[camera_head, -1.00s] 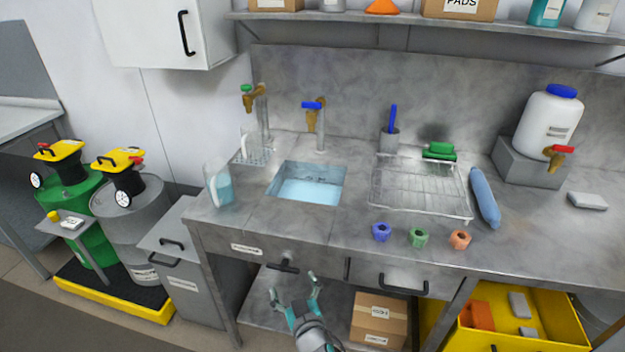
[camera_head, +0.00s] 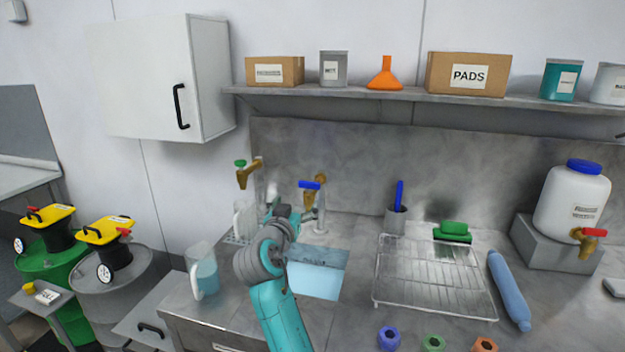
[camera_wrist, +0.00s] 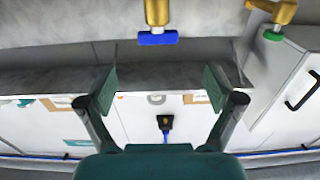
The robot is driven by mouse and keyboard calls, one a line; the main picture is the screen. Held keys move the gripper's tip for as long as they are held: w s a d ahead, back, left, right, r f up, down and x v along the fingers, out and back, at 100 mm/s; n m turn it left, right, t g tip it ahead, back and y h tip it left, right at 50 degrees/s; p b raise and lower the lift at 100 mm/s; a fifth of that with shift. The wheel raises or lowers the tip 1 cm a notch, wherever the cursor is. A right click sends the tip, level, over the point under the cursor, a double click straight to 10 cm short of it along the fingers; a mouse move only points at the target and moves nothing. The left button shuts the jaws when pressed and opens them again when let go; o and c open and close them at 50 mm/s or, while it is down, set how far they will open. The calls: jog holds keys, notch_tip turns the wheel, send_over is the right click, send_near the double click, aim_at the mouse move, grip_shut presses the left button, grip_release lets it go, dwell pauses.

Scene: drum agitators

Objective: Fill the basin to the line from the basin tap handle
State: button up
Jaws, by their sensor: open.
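The basin tap, a brass tap on a grey post with a blue handle (camera_head: 309,185), stands behind the basin (camera_head: 322,257). I cannot make out the fill line clearly. My gripper (camera_head: 288,212) is above the counter, just left of and below the tap handle. In the wrist view my gripper (camera_wrist: 162,84) is open with nothing between the fingers.
A green-handled tap (camera_head: 241,166) stands left, above a clear jug (camera_head: 244,218). A jug of blue water (camera_head: 204,275) is at the counter's left. A wire rack (camera_head: 425,275) lies right. A shelf (camera_head: 400,96) and wall cabinet (camera_head: 160,80) hang above.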

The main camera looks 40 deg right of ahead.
aim_at(309, 184)
jog(key=x, duration=1.1)
jog(key=shift+d+r, duration=0.3)
jog(key=shift+d, duration=0.05)
jog(key=shift+c, duration=0.3)
jog(key=c, duration=1.1)
